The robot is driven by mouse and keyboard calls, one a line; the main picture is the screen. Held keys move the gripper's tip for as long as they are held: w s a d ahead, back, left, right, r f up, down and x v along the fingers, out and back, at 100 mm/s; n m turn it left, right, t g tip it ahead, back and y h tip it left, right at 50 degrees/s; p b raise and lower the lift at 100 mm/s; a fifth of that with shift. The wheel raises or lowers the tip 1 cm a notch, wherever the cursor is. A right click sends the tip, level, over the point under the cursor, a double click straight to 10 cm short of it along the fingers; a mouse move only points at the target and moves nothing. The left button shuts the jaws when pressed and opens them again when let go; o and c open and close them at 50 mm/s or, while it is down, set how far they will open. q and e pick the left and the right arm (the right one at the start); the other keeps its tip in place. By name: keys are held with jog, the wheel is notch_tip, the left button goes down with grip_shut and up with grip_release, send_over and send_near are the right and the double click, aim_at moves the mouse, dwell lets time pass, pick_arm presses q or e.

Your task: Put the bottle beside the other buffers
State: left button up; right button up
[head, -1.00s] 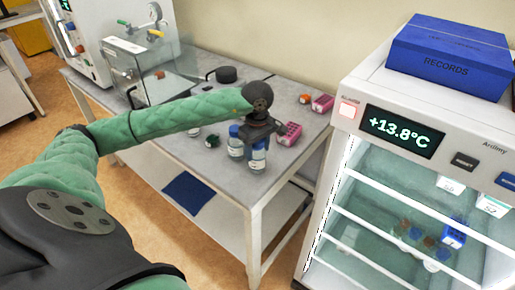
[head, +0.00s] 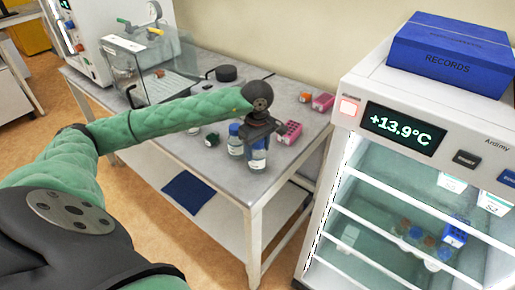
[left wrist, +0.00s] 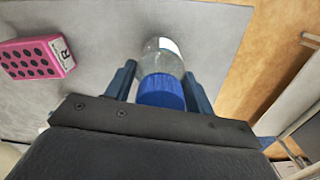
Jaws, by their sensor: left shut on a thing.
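My left gripper (head: 258,138) points down over the front right part of the grey lab table (head: 225,185). It is shut on a clear bottle with a blue cap (head: 257,158). In the left wrist view the held bottle (left wrist: 162,88) sits between the two fingers, cap towards the camera. I cannot tell whether its base touches the table. Another blue-capped bottle (head: 235,142) stands just left of it in the head view. My right gripper does not show.
A pink rack (head: 288,132) stands just right of the held bottle; it also shows in the left wrist view (left wrist: 38,57). Another pink block (head: 323,102) lies farther back. A glass-walled box (head: 150,70) stands back left. A glass-door fridge (head: 420,170) stands to the right.

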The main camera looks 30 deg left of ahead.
pick_arm(q)
jog(key=o, duration=1.2)
